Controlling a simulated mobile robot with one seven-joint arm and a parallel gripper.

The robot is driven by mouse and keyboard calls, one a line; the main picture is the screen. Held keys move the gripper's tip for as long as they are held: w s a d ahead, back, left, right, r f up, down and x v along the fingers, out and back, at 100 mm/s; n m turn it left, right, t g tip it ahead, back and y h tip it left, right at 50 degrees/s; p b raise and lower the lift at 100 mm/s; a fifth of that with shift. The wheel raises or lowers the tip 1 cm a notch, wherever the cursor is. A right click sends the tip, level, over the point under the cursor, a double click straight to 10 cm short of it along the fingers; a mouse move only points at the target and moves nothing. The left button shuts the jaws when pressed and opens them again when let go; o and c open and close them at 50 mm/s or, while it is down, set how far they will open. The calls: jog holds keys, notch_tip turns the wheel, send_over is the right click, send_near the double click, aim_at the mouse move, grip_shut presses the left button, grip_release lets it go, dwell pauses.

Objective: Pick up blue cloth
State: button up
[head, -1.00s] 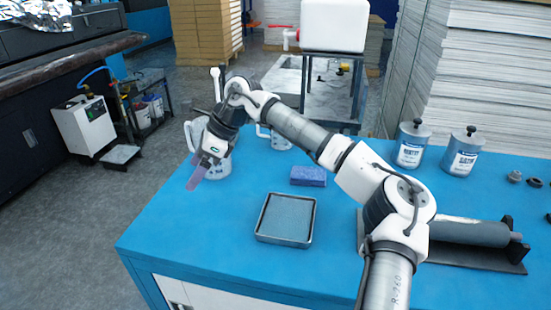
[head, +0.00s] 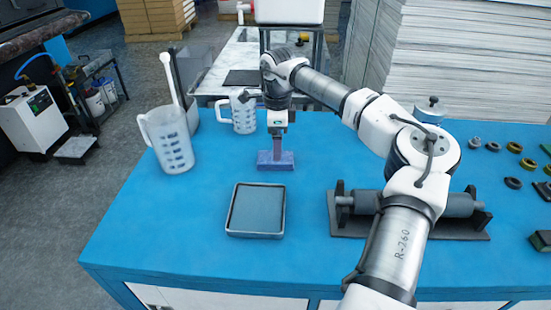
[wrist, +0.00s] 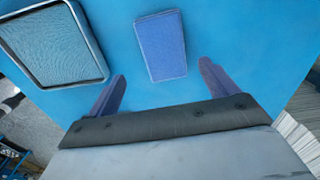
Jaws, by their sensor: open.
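The blue cloth (head: 287,162) is a small flat rectangular pad lying on the blue table, behind the grey tray. In the wrist view the cloth (wrist: 162,46) lies ahead of my fingertips, roughly between their lines and a little above the picture's middle. My gripper (head: 277,152) points down over the cloth in the head view and partly covers it. In the wrist view its two purple fingers (wrist: 162,72) are spread wide apart with nothing between them. I cannot tell the exact height of the fingertips above the cloth.
A grey tray (head: 231,229) stands in front of the cloth. Measuring jugs (head: 173,146) (head: 244,116) stand behind and left. A dark roller on a stand (head: 455,206) lies to the right, with several small rings beyond. Table (head: 140,225) is clear at the front left.

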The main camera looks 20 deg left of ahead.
jog(key=shift+w+a+f+p, duration=0.2)
jog(key=shift+f+p, duration=0.3)
jog(key=shift+f, duration=0.9)
jog(key=shift+w+a+f+p, duration=0.15)
jog(key=shift+f+p, duration=0.35)
jog(key=shift+f, duration=0.9)
jog(key=shift+s, duration=0.1)
jog(key=shift+c, duration=0.3)
jog(key=c, duration=1)
jog(key=shift+r, duration=0.15)
notch_tip(320, 180, up, 20)
jog(key=b, duration=0.3)
